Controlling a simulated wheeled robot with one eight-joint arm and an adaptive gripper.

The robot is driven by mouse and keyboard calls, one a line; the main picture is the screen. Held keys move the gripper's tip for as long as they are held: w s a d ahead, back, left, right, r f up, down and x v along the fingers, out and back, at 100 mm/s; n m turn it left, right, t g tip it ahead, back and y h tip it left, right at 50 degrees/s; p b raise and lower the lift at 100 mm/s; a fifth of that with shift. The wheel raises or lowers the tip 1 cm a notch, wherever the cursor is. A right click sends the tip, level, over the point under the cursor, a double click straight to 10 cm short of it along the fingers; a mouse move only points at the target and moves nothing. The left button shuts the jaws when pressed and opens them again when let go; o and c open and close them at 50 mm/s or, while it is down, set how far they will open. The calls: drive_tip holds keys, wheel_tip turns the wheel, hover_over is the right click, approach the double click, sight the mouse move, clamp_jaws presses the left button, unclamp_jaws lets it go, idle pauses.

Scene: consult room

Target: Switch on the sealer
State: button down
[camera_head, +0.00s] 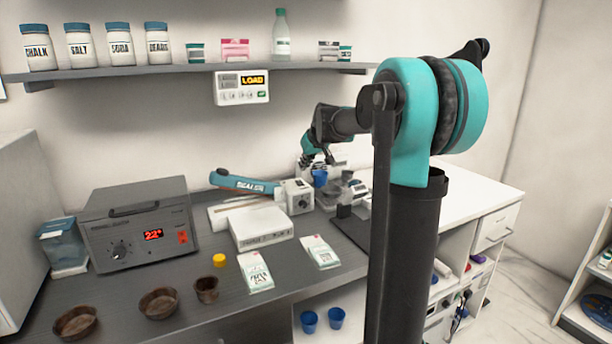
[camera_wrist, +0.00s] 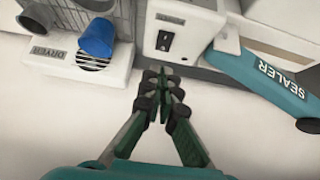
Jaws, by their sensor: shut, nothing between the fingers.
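The sealer has a white body and a teal lever; in the head view its lever (camera_head: 243,183) extends left from the body (camera_head: 294,197). In the wrist view the sealer's white end (camera_wrist: 196,35) is at the top middle, with a black switch (camera_wrist: 164,40) on its face and the teal lever (camera_wrist: 265,82) to the right. I cannot tell the switch's position. My gripper (camera_wrist: 160,76) is shut and empty, its tips just below the switch in the wrist picture, seemingly apart from it. In the head view my gripper (camera_head: 318,157) is above and behind the sealer; its fingertips are unclear.
A dryer (camera_wrist: 88,65) with a blue cup (camera_wrist: 97,38) stands left of the sealer. A white box (camera_head: 262,230) lies before it. A grey heater (camera_head: 138,225) and several brown bowls occupy the counter's left. A shelf (camera_head: 190,70) with jars hangs above.

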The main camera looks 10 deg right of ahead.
drive_tip(key=s+d+r, duration=0.2)
drive_tip(key=s+r, duration=0.3)
drive_tip(key=s, duration=0.2)
drive_tip(key=shift+s+d+r, duration=0.15)
drive_tip(key=shift+r, duration=0.15)
